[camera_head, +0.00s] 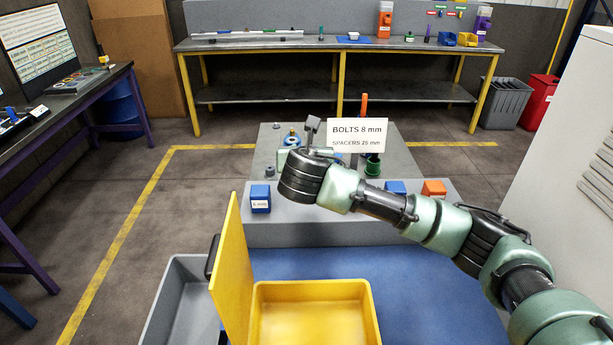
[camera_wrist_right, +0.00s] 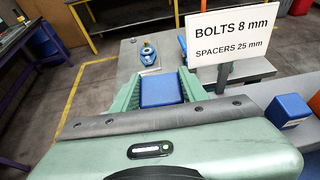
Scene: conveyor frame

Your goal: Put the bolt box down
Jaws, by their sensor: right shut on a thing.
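In the right wrist view a plain blue box (camera_wrist_right: 160,92) sits between the two green fingers of my right gripper (camera_wrist_right: 158,75), which is shut on it. I take it for the bolt box, but no label shows on it. In the head view my right arm reaches in from the right over the grey ledge (camera_head: 300,232), and its wrist hides the held box. A sign (camera_head: 357,135) reading "BOLTS 8 mm, SPACERS 25 mm" stands behind the wrist and also shows in the right wrist view (camera_wrist_right: 236,32). My left gripper is not in view.
On the ledge are a labelled blue box (camera_head: 260,199), another blue box (camera_head: 395,187) and an orange box (camera_head: 433,187). A blue fixture (camera_head: 292,138) stands behind. In front are a yellow bin (camera_head: 312,290) with an upright yellow panel (camera_head: 232,270) and a grey bin (camera_head: 178,295).

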